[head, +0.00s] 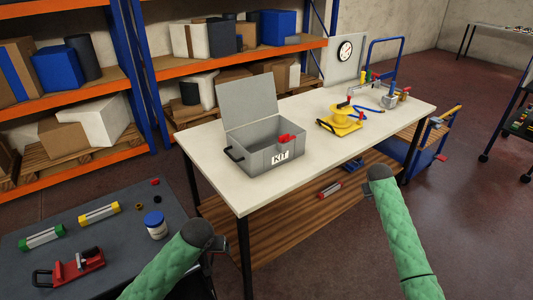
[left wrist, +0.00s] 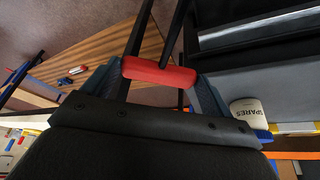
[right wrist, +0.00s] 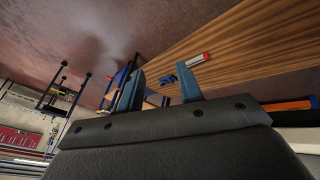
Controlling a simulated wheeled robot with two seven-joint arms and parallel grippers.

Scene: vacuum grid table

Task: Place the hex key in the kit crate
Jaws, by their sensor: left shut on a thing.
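The hex key appears as a red handle bar (left wrist: 158,75) in the left wrist view. My left gripper (left wrist: 160,82) is shut on it, with the bar lying across between the fingers. A dark shaft seems to run up from it, but I cannot tell it surely from the table legs behind. In the head view this gripper is mostly hidden by my arm, above the floor near the bench's front left corner. The grey kit crate (head: 254,161), marked KIT, stands on the bench with its lid up. My right gripper (right wrist: 160,92) is open and empty, apart from the bench.
A dark side table (head: 60,221) at lower left holds a white jar with a blue lid (head: 155,225), a red tool (head: 73,266) and coloured tubes. A yellow item (head: 338,124) lies on the bench (head: 225,194).

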